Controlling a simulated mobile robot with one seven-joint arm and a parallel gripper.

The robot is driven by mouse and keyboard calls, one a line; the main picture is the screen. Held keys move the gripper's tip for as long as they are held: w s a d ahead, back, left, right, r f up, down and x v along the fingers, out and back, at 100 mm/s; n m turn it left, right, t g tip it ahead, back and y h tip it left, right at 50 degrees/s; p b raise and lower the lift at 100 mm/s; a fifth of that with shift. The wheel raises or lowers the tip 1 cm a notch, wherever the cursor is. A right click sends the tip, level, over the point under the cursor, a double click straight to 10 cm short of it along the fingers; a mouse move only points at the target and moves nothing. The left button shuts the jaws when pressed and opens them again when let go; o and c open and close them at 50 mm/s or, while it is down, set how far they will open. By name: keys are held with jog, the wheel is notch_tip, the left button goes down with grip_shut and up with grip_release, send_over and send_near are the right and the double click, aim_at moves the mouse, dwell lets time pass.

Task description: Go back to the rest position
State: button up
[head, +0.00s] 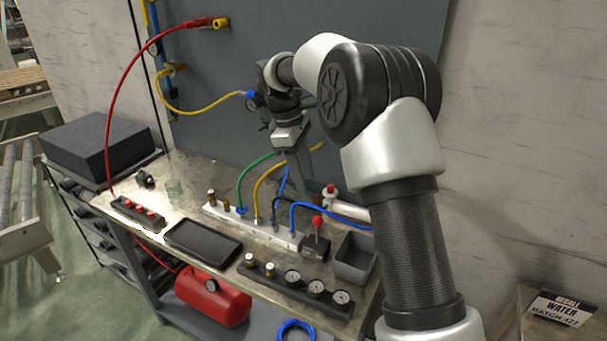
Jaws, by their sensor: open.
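My gripper (289,150) hangs over the back of the metal workbench (188,185), in front of the dark grey panel. It points down and is open, and I see nothing between its fingers. Part of it is hard to make out against the panel. My arm reaches in from the lower right and hides part of the panel and the bench's right end. Below the gripper, a white manifold block (240,222) carries green, yellow and blue hoses that rise close to it. I cannot tell whether any hose touches the gripper.
A black tray (203,242), a gauge rail (290,287), a red-knobbed lever box (317,243) and a grey bin (354,258) crowd the bench. A red hose (109,112) arcs at left to the panel (215,92). A red tank (213,297) is below.

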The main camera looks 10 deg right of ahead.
jog(key=shift+r, duration=0.15)
jog(key=s+d+r+m+t+y, duration=0.1)
jog(key=s+d+r+m+t, duration=0.15)
jog(key=s+r, duration=0.45)
jog(key=s+d+r+m+t, duration=0.15)
jog(key=s+r+m, duration=0.35)
jog(key=s, duration=0.5)
jog(key=s+d+f+m+t+y, duration=0.1)
jog(key=s+m, duration=0.5)
jog(key=s, duration=0.9)
jog(key=shift+s+d+f+t, duration=0.15)
jog(key=shift+d+f+t, duration=0.35)
jog(key=shift+d+f, duration=0.2)
